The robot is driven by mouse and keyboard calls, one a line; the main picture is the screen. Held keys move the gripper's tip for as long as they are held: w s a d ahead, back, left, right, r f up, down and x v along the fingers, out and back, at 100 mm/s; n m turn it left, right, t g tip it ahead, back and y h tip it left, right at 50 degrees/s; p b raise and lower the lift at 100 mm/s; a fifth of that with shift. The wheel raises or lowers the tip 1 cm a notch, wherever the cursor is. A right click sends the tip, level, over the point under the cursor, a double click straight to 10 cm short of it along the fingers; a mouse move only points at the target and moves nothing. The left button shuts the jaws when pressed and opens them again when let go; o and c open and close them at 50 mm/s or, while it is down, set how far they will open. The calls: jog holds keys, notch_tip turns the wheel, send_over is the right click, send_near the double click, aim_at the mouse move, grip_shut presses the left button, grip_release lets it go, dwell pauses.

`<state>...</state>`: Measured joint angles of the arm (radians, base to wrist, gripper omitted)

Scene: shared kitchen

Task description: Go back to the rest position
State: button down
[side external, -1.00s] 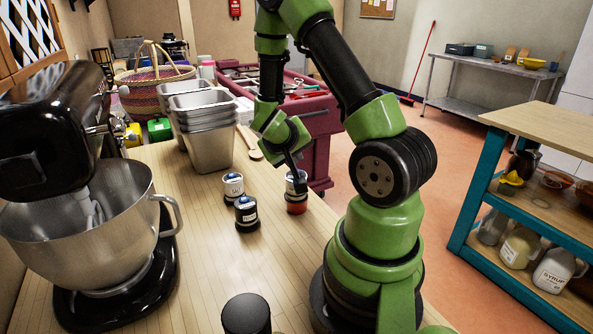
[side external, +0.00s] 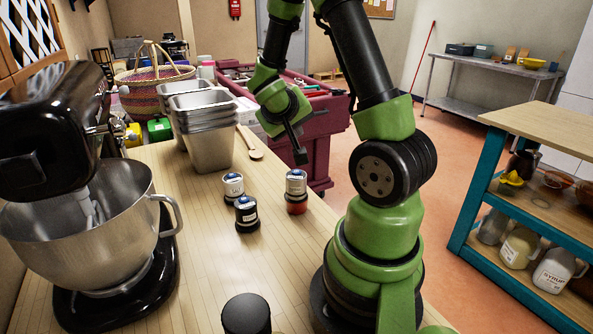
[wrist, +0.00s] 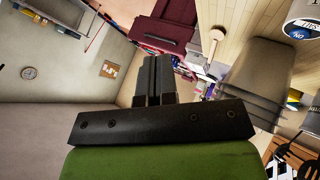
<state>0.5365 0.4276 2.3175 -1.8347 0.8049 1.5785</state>
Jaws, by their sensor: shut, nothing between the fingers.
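My gripper (side external: 301,157) is shut and empty. In the side external view it hangs in the air just above and behind the red-based jar with a silver top (side external: 296,192), apart from it. In the wrist view the two fingers of my gripper (wrist: 156,58) lie side by side, closed, with nothing between them. The jar stands upright on the wooden counter (side external: 200,285) near its right edge. A white-topped jar (side external: 233,187) and a black jar (side external: 246,213) stand to its left. Part of a jar lid (wrist: 303,28) shows at the wrist view's upper right.
A stand mixer (side external: 85,215) fills the left of the counter. Stacked metal pans (side external: 208,140) and a wooden spoon (side external: 250,145) lie behind the jars. A dark round-topped object (side external: 246,313) stands at the front. A maroon cart (side external: 325,135) is beyond the counter.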

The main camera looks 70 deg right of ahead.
dwell(0.4)
jog(key=s+a+r+n+t+y, duration=0.1)
jog(key=a+r+n+t+y, duration=0.1)
jog(key=a, duration=0.6)
jog(key=s+a+r+n+t+y, duration=0.1)
jog(key=s+a+r+t+y, duration=0.1)
jog(key=a+r+y, duration=0.3)
jog(key=s+a+r+n+t+y, duration=0.1)
jog(key=a+r, duration=0.5)
jog(key=a, duration=0.7)
jog(key=n+t+y, duration=0.1)
jog(key=t+y, duration=0.1)
jog(key=y, duration=0.1)
jog(key=shift+s+a+n+t, duration=0.25)
jog(key=shift+s+n+t, duration=0.05)
jog(key=shift+s, duration=0.05)
